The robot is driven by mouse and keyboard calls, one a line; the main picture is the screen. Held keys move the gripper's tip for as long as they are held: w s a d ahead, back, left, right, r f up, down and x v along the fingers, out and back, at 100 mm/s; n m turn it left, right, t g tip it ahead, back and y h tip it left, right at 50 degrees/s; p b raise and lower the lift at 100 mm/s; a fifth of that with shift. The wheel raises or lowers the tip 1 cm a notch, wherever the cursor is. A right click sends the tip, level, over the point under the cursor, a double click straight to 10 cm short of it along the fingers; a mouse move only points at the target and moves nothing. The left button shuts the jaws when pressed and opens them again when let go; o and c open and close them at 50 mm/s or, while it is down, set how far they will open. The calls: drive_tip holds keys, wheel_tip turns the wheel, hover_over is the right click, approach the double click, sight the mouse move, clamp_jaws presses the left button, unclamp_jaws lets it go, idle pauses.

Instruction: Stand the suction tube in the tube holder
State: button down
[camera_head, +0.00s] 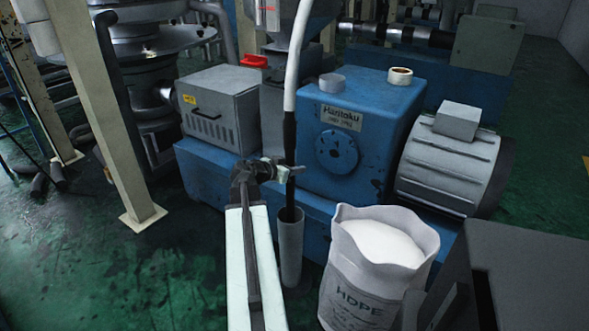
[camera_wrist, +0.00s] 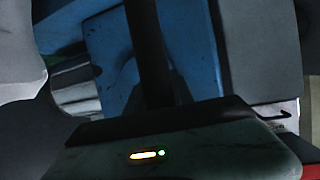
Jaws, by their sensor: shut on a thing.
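The suction tube (camera_head: 290,140) is a dark upright tube joined to a white hose (camera_head: 296,55) above it. My gripper (camera_head: 283,172) is shut on the suction tube at mid-height. The tube holder (camera_head: 291,245) is a grey upright cylinder on the floor in front of the blue machine. The lower end of the tube is at the holder's mouth and seems to pass into it; how deep is hidden. In the wrist view the dark tube (camera_wrist: 150,50) rises upright behind the gripper body, and its lower part is hidden.
A blue machine (camera_head: 375,130) with a grey motor (camera_head: 455,165) stands behind. An open white HDPE sack (camera_head: 365,285) stands right of the holder. A cream post (camera_head: 110,110) stands at left. The green floor at left is mostly clear.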

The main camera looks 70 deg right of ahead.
wheel_tip(320, 180, down, 4)
drive_tip(key=b, duration=0.3)
drive_tip(key=c, duration=1)
unclamp_jaws()
drive_tip(key=p+v, duration=0.2)
drive_tip(key=v, duration=0.5)
drive_tip(key=shift+w+a+r, duration=0.1)
drive_tip(key=shift+a+r, duration=0.05)
drive_tip(key=shift+a, duration=0.2)
